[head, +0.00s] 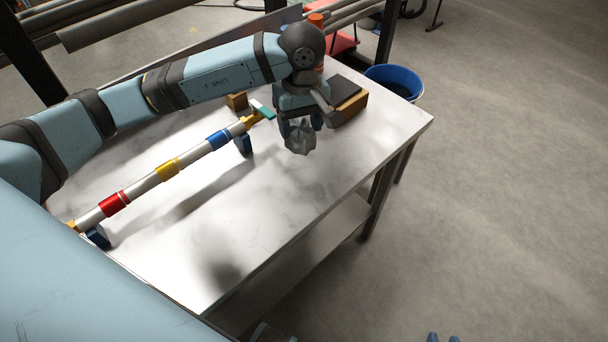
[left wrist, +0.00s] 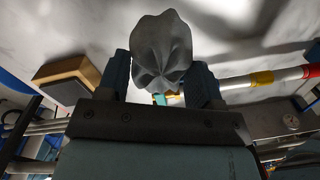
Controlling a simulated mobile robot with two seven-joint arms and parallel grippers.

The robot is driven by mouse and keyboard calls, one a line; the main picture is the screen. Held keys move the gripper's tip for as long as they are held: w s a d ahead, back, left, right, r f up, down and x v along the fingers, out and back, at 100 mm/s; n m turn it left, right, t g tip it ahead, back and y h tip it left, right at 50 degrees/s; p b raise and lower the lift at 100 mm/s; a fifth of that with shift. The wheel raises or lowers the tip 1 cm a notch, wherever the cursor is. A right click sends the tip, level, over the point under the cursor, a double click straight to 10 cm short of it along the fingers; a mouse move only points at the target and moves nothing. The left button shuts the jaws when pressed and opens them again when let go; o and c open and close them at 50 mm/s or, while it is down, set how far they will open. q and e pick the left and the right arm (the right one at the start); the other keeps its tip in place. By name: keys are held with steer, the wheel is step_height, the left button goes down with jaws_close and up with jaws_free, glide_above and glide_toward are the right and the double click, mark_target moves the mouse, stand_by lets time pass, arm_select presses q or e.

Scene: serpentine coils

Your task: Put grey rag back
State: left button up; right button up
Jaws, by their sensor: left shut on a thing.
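The grey rag (head: 300,138) is a crumpled bundle hanging between the blue fingers of my left gripper (head: 300,122). The gripper points down and is shut on it, above the far right part of the table. In the left wrist view the rag (left wrist: 161,52) bulges out beyond the fingertips of my left gripper (left wrist: 160,75). I cannot tell from these views how high it is above the surface. Two blue fingertips of my right gripper (head: 443,338) show at the bottom edge of the head view, apart, with nothing seen between them.
The metal table (head: 270,220) is clear at its front and right. A white pipe with red, yellow and blue bands (head: 168,167) lies on supports to the left. A wooden block with a dark top (head: 347,97) stands beside the gripper. A blue bucket (head: 394,80) is beyond the table.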

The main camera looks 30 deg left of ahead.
arm_select(q)
step_height(320, 180, down, 11)
steer(key=shift+f+p, duration=0.15)
steer(key=shift+p, duration=0.5)
step_height(320, 180, down, 4)
steer(key=shift+f, duration=0.25)
steer(key=shift+f, duration=0.1)
steer(key=shift+f, duration=0.1)
steer(key=o, duration=1.1)
steer(key=shift+c, duration=0.2)
